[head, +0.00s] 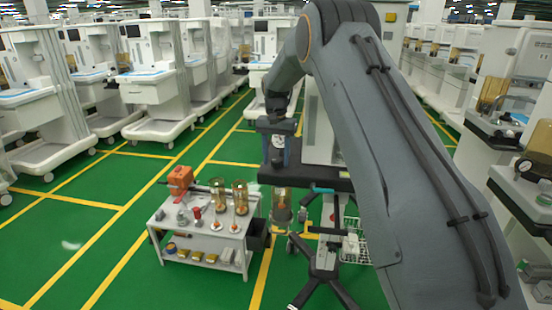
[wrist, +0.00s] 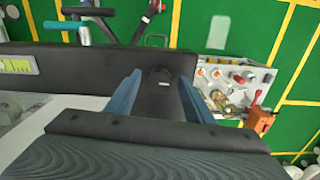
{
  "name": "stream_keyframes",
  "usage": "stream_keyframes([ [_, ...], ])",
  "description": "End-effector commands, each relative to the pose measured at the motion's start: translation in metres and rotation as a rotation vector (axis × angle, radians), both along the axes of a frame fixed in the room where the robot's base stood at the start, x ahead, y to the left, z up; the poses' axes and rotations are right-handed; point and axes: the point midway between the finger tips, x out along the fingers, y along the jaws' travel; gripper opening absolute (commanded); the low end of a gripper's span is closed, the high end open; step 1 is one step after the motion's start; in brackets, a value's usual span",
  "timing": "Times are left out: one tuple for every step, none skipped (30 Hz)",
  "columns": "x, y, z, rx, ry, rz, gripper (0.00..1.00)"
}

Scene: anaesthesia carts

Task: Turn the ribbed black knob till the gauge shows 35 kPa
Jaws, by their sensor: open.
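My gripper (head: 277,150) is at the dark edge of a cart in the middle of the head view. Its two blue fingers stand apart in the wrist view (wrist: 160,82). A black knob-like part (wrist: 160,76) shows between the fingertips; its ribs cannot be made out. I cannot tell whether the fingers touch it. A small round white gauge face (head: 278,141) shows by the gripper in the head view. Its needle and numbers are too small to read. The gauge does not show clearly in the wrist view.
An amber jar (head: 282,205) hangs below the cart edge. A white trolley (head: 205,238) with jars, small parts and an orange device (head: 180,180) stands to the left. Rows of white carts line both sides. The green floor at left is mostly clear.

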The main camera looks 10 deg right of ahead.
Motion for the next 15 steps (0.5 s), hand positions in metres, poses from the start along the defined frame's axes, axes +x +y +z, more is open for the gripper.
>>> stream_keyframes([
  [0.000,0.000,0.001,0.000,-0.001,0.000,0.48],
  [0.000,0.000,0.002,0.000,-0.001,0.000,0.48],
  [0.001,0.000,0.005,0.000,-0.002,0.000,0.48],
  [0.001,0.000,0.008,0.000,-0.002,0.000,0.48],
  [0.001,0.000,0.011,0.000,-0.003,0.000,0.48],
  [0.001,0.000,0.016,0.000,-0.003,0.000,0.48],
  [0.001,0.000,0.021,0.000,-0.004,0.000,0.48],
  [0.001,0.000,0.026,0.000,-0.004,0.000,0.48],
  [0.001,0.000,0.033,0.000,-0.004,0.000,0.48],
  [0.001,0.000,0.038,0.000,-0.004,0.000,0.48],
  [0.001,0.000,0.042,0.000,-0.004,0.000,0.48],
  [0.001,0.001,0.049,0.000,-0.002,0.001,0.48],
  [0.001,0.001,0.053,0.000,-0.003,0.001,0.48],
  [0.001,0.001,0.058,0.000,-0.003,0.001,0.48],
  [0.001,0.001,0.063,0.000,-0.002,0.001,0.48],
])
